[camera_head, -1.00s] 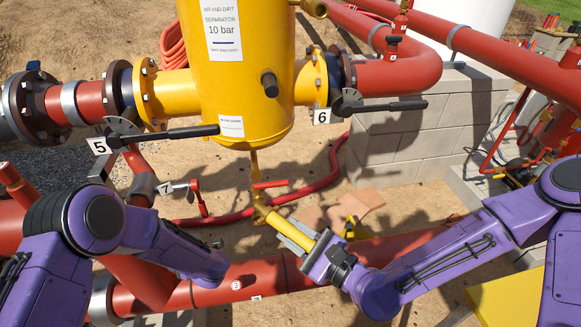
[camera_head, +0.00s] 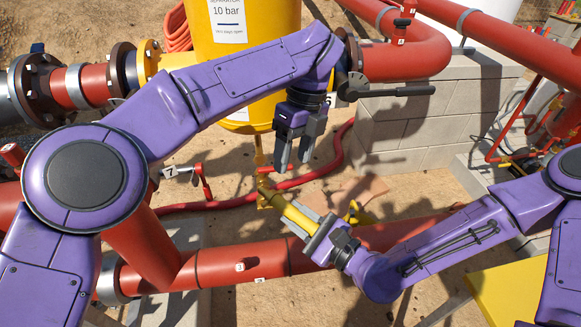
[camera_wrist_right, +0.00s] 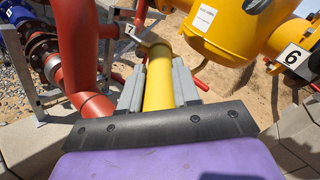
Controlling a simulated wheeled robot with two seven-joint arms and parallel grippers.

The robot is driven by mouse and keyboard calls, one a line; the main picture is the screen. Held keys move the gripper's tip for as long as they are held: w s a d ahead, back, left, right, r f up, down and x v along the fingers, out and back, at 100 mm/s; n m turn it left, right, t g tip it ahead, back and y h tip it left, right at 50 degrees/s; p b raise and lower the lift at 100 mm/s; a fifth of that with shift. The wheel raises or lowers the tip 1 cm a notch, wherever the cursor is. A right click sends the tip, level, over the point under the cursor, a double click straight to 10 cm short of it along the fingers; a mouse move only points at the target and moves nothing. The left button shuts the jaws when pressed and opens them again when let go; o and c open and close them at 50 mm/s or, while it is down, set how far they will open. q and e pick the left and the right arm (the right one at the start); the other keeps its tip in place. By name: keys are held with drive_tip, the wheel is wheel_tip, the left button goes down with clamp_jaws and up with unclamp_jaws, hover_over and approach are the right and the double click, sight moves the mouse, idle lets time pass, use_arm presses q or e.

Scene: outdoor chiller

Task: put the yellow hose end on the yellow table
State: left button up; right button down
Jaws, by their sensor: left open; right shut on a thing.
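The yellow hose end (camera_head: 299,217) is a yellow tube below the yellow separator tank (camera_head: 216,52). My right gripper (camera_head: 305,231) is shut around it; the right wrist view shows the yellow tube (camera_wrist_right: 158,85) between both grey fingers. The tube's far end meets the small yellow valve (camera_head: 265,190) under the tank; I cannot tell whether they are joined. My left gripper (camera_head: 293,160) is open and empty, pointing down just above and right of the valve, in front of the tank's bottom. The yellow table (camera_head: 500,298) shows at the lower right, partly hidden by my right arm.
A thick red pipe (camera_head: 215,268) runs across below the hose end. A red hose (camera_head: 325,168) lies on the ground behind. A grey block wall (camera_head: 420,125) stands right of the tank. A black lever (camera_head: 400,90) sticks out above it.

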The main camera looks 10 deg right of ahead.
sight(285, 200)
use_arm(q)
drive_tip(key=x, duration=1.1)
drive_tip(key=shift+a+f, duration=0.15)
drive_tip(key=shift+w, duration=0.1)
clamp_jaws()
use_arm(e)
drive_tip(key=shift+a, duration=0.1)
drive_tip(key=c, duration=0.9)
unclamp_jaws()
drive_tip(key=shift+s+r, duration=0.1)
drive_tip(key=shift+o, duration=0.8)
